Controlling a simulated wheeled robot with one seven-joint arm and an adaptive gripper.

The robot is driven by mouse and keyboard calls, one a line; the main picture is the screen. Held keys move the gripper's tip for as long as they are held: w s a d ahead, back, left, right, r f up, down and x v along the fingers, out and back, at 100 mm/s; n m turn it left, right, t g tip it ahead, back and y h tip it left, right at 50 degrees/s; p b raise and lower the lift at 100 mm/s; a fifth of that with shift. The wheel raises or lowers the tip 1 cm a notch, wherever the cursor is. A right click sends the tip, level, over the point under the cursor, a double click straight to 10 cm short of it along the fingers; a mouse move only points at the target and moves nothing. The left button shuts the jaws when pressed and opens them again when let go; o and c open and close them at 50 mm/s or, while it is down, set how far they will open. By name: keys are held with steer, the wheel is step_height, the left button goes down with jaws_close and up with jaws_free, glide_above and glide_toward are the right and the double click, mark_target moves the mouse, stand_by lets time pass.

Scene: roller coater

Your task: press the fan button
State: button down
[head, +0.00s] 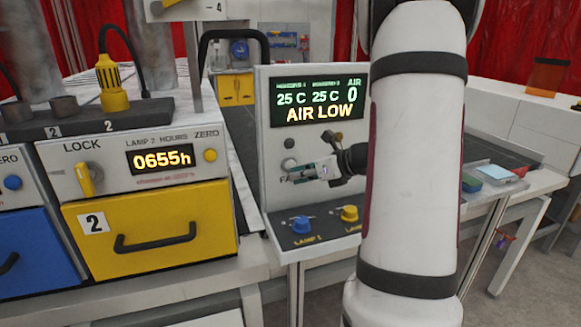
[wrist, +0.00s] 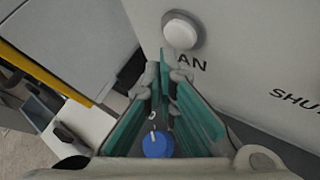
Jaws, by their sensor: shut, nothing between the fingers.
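The fan button is a white round button (wrist: 181,30) on the pale panel face in the wrist view. The letters "AN" show under it, with the first letter hidden behind my fingertips. My gripper (wrist: 165,62) is shut and empty, its tips just below the button in the picture; I cannot tell whether they touch the panel. In the head view my gripper (head: 297,176) is in front of the control panel (head: 330,222), below the display (head: 318,102) reading "AIR LOW" and AIR 0. The button is small and unclear there.
A blue knob (head: 302,225) and a yellow knob (head: 349,213) sit on the panel's lower ledge. A yellow drawer unit (head: 150,228) marked 2 stands to the left. Colored blocks lie on a table (head: 515,182) at the right. A "SHU" label shows on the panel's right in the wrist view.

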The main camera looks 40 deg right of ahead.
stand_by(0.8)
steer(key=shift+w+d, duration=0.2)
steer(key=shift+w, duration=0.15)
steer(key=shift+w+d, duration=0.15)
steer(key=shift+w, duration=0.25)
stand_by(0.7)
steer(key=shift+s, duration=0.1)
stand_by(0.3)
steer(key=shift+s+a, duration=0.35)
steer(key=shift+s, duration=0.3)
steer(key=shift+s, duration=0.1)
steer(key=s, duration=0.1)
steer(key=s+a, duration=0.1)
steer(key=s, duration=0.1)
steer(key=s+a, duration=0.1)
steer(key=shift+s+a+p, duration=0.1)
steer(key=shift+s+p, duration=0.1)
steer(key=shift+p, duration=0.2)
stand_by(0.6)
